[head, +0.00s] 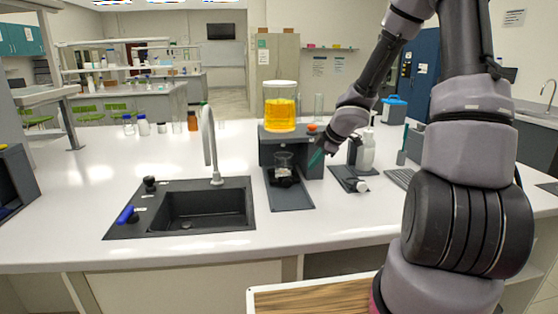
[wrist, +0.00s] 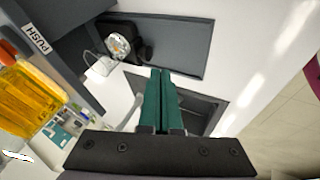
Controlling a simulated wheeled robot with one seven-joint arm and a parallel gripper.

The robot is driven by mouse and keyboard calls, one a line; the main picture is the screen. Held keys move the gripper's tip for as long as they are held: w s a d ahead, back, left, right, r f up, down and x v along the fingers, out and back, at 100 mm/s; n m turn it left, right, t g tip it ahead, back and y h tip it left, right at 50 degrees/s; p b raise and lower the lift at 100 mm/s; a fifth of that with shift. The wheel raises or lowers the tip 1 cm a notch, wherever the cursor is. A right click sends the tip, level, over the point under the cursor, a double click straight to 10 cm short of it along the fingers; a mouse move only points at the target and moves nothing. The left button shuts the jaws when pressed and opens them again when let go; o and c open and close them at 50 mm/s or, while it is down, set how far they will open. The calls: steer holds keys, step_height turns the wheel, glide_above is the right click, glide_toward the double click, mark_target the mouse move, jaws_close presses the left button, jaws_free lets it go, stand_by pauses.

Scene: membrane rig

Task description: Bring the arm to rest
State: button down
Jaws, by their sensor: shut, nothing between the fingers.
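My arm reaches up on the right side of the head view and bends down toward the bench. My gripper (head: 317,158) hangs over the white bench, just right of the dark rig with the yellow vessel. In the wrist view my gripper (wrist: 161,75) shows two green fingers lying side by side, shut and empty. The rig's dark tray (head: 291,196) lies below and left of the fingers.
A clear vessel of yellow liquid (head: 280,107) stands on the dark rig. A black sink (head: 190,210) with a tall faucet (head: 210,145) is to the left. A white bottle (head: 366,151) and a dark stand (head: 348,179) are close to the right.

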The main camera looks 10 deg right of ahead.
steer(key=s+d+r+m+t+h, duration=0.1)
steer(key=s+d+r+m+h, duration=0.1)
steer(key=s+d+r+m, duration=0.3)
steer(key=s+d+r+m+h, duration=0.1)
steer(key=r+m+h, duration=0.15)
steer(key=r, duration=0.55)
steer(key=s+d+r+m+t+h, duration=0.1)
steer(key=s+d+r+m+h, duration=0.15)
steer(key=r+m, duration=0.3)
steer(key=s+a+r+m+y, duration=0.2)
steer(key=s+a+r+m, duration=0.1)
steer(key=s, duration=0.6)
steer(key=s+a+r+m+y, duration=0.3)
steer(key=s+a+r+m, duration=0.1)
steer(key=s, duration=0.5)
steer(key=shift+r+m+g, duration=0.3)
steer(key=shift+r+m, duration=0.1)
steer(key=shift+r, duration=0.05)
